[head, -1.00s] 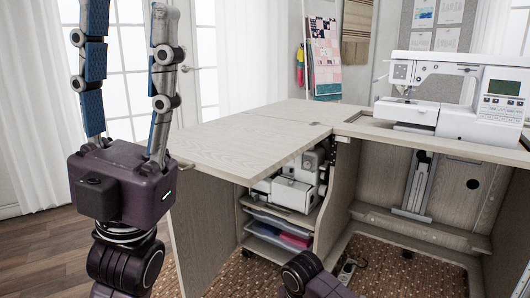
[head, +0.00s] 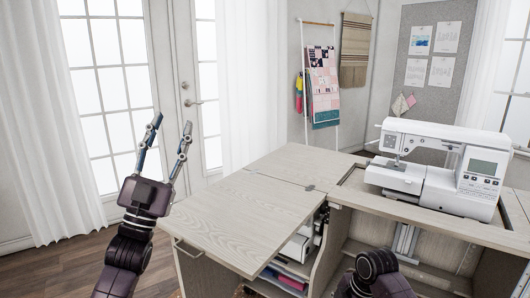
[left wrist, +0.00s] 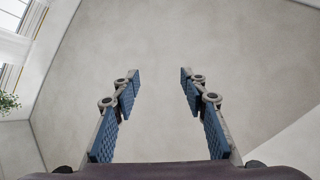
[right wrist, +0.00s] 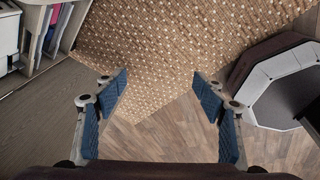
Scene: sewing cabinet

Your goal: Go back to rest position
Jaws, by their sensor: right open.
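My left gripper (head: 170,138) is raised in front of the glass door in the head view, to the left of the sewing cabinet, with its fingers pointing up. In the left wrist view its fingers (left wrist: 160,85) are apart with only a plain pale surface beyond them. My right gripper (right wrist: 160,88) is open and empty in the right wrist view, above the wooden floor and patterned rug. In the head view only part of my right arm (head: 375,275) shows at the bottom, in front of the cabinet; its gripper is hidden there.
The wooden sewing cabinet (head: 240,212) has its leaf spread to the left. A white sewing machine (head: 440,165) stands on its right part. Items sit on shelves under the leaf. The patterned rug (right wrist: 175,50) lies below. Open floor (head: 65,270) shows at left.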

